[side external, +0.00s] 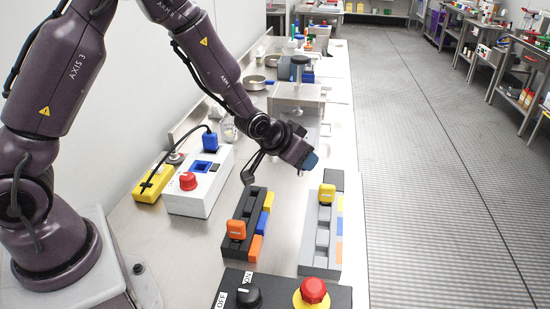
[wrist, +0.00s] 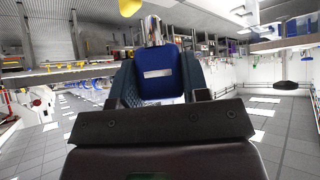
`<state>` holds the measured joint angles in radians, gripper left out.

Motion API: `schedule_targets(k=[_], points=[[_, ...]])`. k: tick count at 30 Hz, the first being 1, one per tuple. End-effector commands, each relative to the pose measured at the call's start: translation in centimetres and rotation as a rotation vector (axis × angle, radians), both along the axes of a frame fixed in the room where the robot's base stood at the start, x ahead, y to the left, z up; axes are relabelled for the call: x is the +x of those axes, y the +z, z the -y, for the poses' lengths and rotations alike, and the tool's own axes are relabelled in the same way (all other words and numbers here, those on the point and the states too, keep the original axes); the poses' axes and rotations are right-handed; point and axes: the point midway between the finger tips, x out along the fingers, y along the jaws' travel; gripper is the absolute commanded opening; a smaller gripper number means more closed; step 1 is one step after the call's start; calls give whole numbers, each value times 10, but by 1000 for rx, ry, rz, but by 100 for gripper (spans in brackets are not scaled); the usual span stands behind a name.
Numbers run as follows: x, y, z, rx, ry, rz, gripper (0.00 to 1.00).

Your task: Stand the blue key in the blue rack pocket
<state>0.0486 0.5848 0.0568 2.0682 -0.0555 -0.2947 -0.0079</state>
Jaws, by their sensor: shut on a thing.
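My gripper (side external: 304,160) is shut on the blue key (wrist: 160,75), holding it in the air beyond the far ends of the racks. In the wrist view the key sits between the fingers, its pale label facing the camera. In the side view only a blue end (side external: 311,160) shows; the gripper is tilted. The black rack (side external: 231,238) has yellow, blue and orange tabs, and an orange key (side external: 236,230) stands at its near end. The grey rack (side external: 307,258) has similar tabs, and a yellow key (side external: 327,193) stands at its far end. Both middle pockets look empty.
A white box (side external: 188,201) with a red button and a yellow box (side external: 153,186) stand left of the racks. A control box with a knob (side external: 247,296) and a red stop button (side external: 313,291) is in front. A clear-sided fixture (side external: 297,92) stands behind the gripper.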

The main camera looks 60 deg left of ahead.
Motion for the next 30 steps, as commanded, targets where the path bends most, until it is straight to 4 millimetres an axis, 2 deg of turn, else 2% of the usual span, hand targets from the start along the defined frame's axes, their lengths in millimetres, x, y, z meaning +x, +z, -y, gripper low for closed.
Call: schedule_targets(k=[6,15,20,26,27,30], points=[[17,1,22,-1,-207,1,19],[25,-2,51,1,-467,2,19],[24,-6,67,3,-622,1,19],[12,-15,84,0,-859,-2,19],[7,-18,85,-3,-885,-3,19],[7,-17,85,0,-850,0,19]])
